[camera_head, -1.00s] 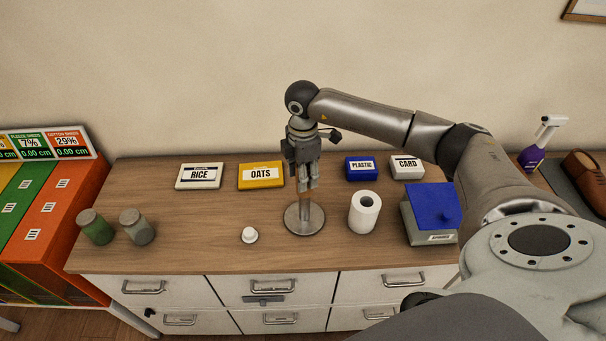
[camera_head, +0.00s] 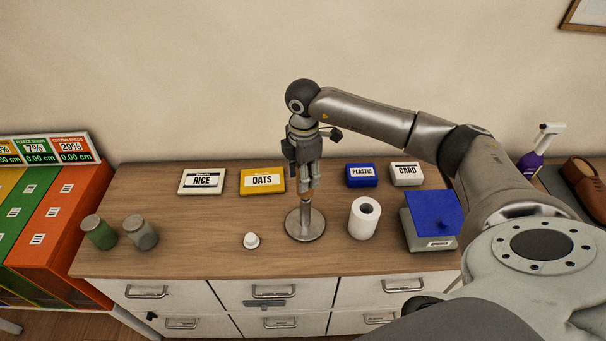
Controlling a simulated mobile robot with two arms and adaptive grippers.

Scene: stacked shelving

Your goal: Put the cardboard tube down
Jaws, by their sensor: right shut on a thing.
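My right gripper (camera_head: 308,186) points straight down above a round metal stand (camera_head: 304,232) on the wooden counter. It is shut on a narrow brownish piece, which seems to be the cardboard tube (camera_head: 305,199). The fingers hide most of it. It is in line with the stand's upright; whether it is around the upright or just beside it is too small to tell. A white paper roll (camera_head: 364,219) stands upright on the counter to the right of the stand. My left gripper is not in view.
Behind the stand are the RICE (camera_head: 202,181), OATS (camera_head: 262,181), PLASTIC (camera_head: 361,175) and CARD (camera_head: 406,174) boxes. A white knob-like piece (camera_head: 251,241) and two jars (camera_head: 98,232) are to the left. A blue-topped scale (camera_head: 430,220) is right of the roll. Counter between jars and knob is clear.

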